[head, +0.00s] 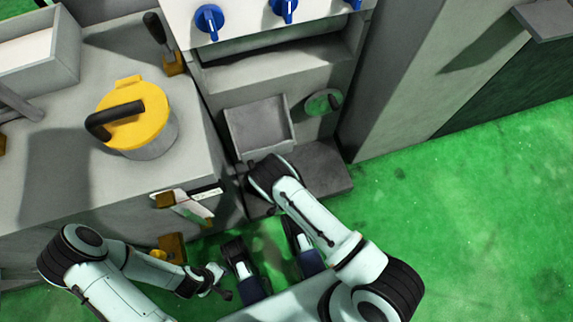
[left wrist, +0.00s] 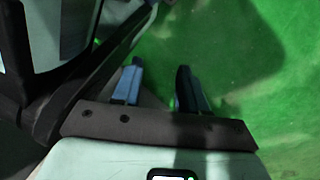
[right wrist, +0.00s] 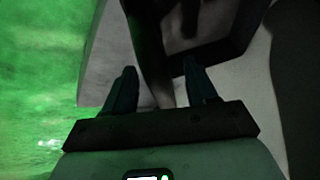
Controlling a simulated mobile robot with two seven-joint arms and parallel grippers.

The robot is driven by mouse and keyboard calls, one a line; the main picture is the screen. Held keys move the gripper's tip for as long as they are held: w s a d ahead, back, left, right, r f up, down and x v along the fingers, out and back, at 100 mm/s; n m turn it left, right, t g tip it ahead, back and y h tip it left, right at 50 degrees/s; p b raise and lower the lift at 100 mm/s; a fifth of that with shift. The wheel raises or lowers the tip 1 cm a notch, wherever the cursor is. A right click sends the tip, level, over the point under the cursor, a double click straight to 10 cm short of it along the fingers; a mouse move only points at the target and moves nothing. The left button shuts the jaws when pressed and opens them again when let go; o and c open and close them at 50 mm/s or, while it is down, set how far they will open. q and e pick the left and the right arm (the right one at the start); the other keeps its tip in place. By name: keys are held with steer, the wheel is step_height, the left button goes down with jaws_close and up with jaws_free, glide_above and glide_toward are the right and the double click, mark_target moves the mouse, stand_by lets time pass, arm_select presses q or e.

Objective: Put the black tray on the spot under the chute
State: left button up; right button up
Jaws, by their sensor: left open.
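A shallow, rimmed grey slide (head: 260,127), which looks like the chute, sits tilted low on the machine's front. Below it a dark grey ledge (head: 322,168) juts out, partly covered by my right arm. I cannot make out the black tray with certainty. My left gripper (head: 218,282) is low in front of the cabinet, open and empty; its spread fingers also show in the left wrist view (left wrist: 158,88) over green floor. My right gripper (right wrist: 162,88) has its fingers apart, with a dark framed shape beyond them that I cannot identify. The head view hides this gripper.
A cabinet (head: 60,180) at left carries a yellow-lidded pot (head: 135,115) and a grey bin (head: 40,60). Blue knobs (head: 209,20) line the machine above the slide. A round green button (head: 322,102) is beside the slide. Green floor (head: 460,220) is clear at right.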

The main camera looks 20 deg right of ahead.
arm_select(q)
steer(key=shift+w+r, duration=0.1)
arm_select(e)
steer(key=shift+r, duration=0.1)
arm_select(q)
steer(key=w+d+r+t+p, duration=0.1)
steer(key=w+r+t+p, duration=0.2)
steer(key=w+r, duration=0.4)
steer(key=shift+w+d+m+p, duration=0.15)
steer(key=shift+w+m+p, duration=0.15)
steer(key=shift+w+p, duration=0.65)
arm_select(e)
steer(key=v, duration=1.2)
arm_select(q)
steer(key=shift+r, duration=0.1)
